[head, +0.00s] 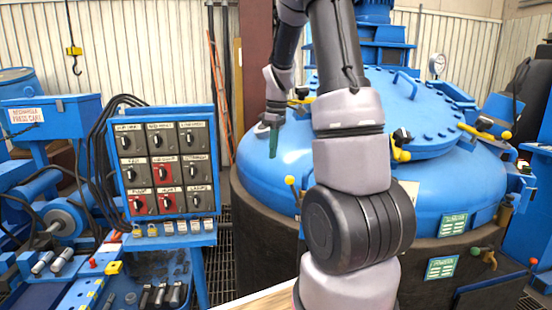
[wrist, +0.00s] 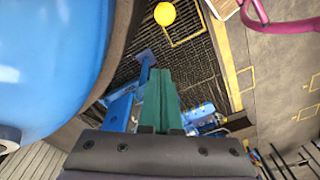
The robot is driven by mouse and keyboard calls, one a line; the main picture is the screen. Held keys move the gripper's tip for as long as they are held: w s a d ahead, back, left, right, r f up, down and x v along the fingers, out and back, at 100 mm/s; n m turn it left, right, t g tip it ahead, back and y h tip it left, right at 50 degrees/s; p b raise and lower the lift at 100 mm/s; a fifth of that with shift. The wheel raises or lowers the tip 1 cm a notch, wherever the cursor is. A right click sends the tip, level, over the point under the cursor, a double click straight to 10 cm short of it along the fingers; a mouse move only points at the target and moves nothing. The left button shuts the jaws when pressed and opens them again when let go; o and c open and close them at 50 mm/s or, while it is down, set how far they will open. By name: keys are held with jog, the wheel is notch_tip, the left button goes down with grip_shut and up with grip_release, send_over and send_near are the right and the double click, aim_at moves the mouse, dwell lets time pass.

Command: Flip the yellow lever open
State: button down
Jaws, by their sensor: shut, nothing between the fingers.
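Several yellow parts show on the blue furnace vessel (head: 270,165) in the head view. A lever with a round yellow knob (head: 291,181) stands at its front left rim. A yellow clamp handle (head: 400,151) sits at the lid edge right of my arm, and another yellow handle (head: 483,132) is further right. I cannot tell which is the task's lever. My gripper (head: 273,150) has green fingers, shut and empty, pointing down in front of the vessel's left side, above and left of the knob. In the wrist view the closed fingers (wrist: 160,73) point toward a round yellow thing (wrist: 165,14).
A blue control panel (head: 165,165) with several rotary switches stands left of the vessel. Black cables (head: 95,150) hang beside it. A yellow crane hook (head: 74,58) hangs at the far left. My arm hides the vessel's middle.

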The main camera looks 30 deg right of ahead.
aim_at(293, 179)
notch_tip(293, 179, down, 8)
jog(key=s+d, duration=0.1)
jog(key=s, duration=0.1)
jog(key=shift+s+d+r, duration=0.15)
jog(key=shift+s+d, duration=0.2)
jog(key=shift+d, duration=0.05)
jog(key=shift+s+d, duration=0.1)
jog(key=shift+s+d+r+t+y, duration=0.3)
jog(key=shift+s+t, duration=0.15)
jog(key=shift+s+d+r+t+y, duration=0.3)
jog(key=shift+s+t, duration=0.15)
jog(key=shift+s+d+r, duration=0.15)
jog(key=shift+s+d, duration=0.2)
jog(key=shift+s, duration=0.2)
jog(key=shift+s+d+r, duration=0.15)
jog(key=shift+s+d, duration=0.2)
jog(key=shift+s, duration=0.15)
